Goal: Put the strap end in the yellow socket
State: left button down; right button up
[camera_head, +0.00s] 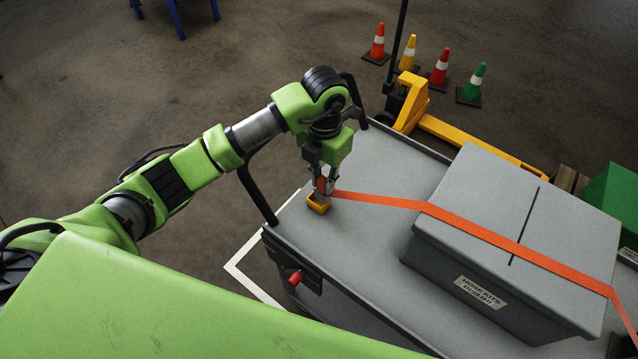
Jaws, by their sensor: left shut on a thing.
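An orange strap (480,231) runs across the lid of a grey box on a grey cart top. Its left end reaches my left gripper (325,186), which is shut on the strap end and points down. The yellow socket (318,204) is a small open-topped block near the left edge of the cart top. The gripper's fingertips are directly above or at the socket. I cannot tell whether the strap end is inside it, as the fingers hide it. My right gripper is not in view.
The grey box (470,262) with a white label fills the right of the cart top (375,240). A black handle (258,195) rises at the cart's left. A red knob (295,278) is on its side. A yellow pallet jack (470,138) and several cones stand behind.

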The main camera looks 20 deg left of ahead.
aim_at(319, 189)
pick_arm(q)
jog(key=shift+a+f, duration=0.2)
jog(key=f+p, duration=0.2)
jog(key=f, duration=0.1)
jog(key=shift+a, duration=0.35)
jog(key=shift+f, duration=0.35)
jog(key=shift+w+f, duration=0.1)
jog(key=shift+f, duration=0.15)
jog(key=c, duration=1.9)
grip_release()
